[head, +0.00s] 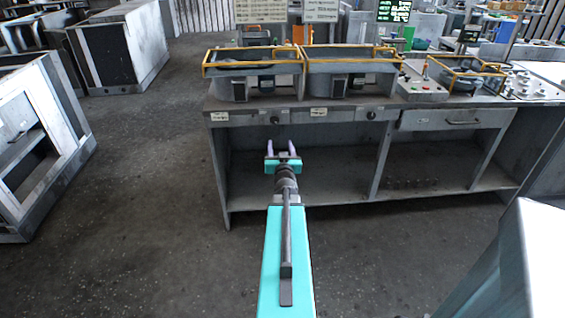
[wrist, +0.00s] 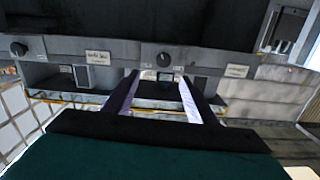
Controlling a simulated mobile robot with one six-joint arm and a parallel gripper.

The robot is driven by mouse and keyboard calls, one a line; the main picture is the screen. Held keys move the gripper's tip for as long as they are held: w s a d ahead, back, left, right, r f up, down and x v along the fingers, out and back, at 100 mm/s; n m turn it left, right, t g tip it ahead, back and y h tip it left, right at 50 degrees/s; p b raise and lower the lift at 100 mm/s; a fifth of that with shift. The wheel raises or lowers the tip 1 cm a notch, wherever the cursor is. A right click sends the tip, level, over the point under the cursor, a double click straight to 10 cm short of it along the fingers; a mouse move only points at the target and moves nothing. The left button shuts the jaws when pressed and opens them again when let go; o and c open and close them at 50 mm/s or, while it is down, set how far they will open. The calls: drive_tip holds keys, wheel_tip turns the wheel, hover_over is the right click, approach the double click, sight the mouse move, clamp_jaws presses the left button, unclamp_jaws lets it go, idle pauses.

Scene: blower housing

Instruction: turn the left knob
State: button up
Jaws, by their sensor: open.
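The left knob (head: 274,120) is a small dark round knob on the front panel of the grey bench, between two white labels. In the wrist view, which looks upside down, the left knob (wrist: 163,60) shows near the middle, beyond and between the fingertips. My gripper (head: 280,146) is open and empty, in front of the bench and below the left knob in the head view. Its two pale fingers (wrist: 162,80) point toward the panel; I see no contact. The right knob (head: 371,116) is farther right on the panel, and at the left edge of the wrist view (wrist: 18,48).
Blower housings with yellow rails (head: 252,62) stand on the bench top. A drawer handle (head: 462,122) is at the right. Open shelving (head: 330,170) lies under the panel. Grey cabinets (head: 40,140) stand at the left. The floor (head: 140,215) between is clear.

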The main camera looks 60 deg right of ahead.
drive_tip(key=p+v, duration=0.3)
drive_tip(key=v, duration=0.2)
drive_tip(key=shift+s+a+r+p, duration=0.1)
drive_tip(key=shift+a+r+p, duration=0.05)
drive_tip(key=shift+p, duration=0.15)
drive_tip(key=p+v, duration=0.1)
drive_tip(key=p, duration=0.3)
drive_tip(key=shift+s+a+p, duration=0.25)
drive_tip(key=shift+a+p, duration=0.05)
drive_tip(key=p+v, duration=0.6)
drive_tip(key=p, duration=0.2)
drive_tip(key=shift+p, duration=0.4)
idle(0.5)
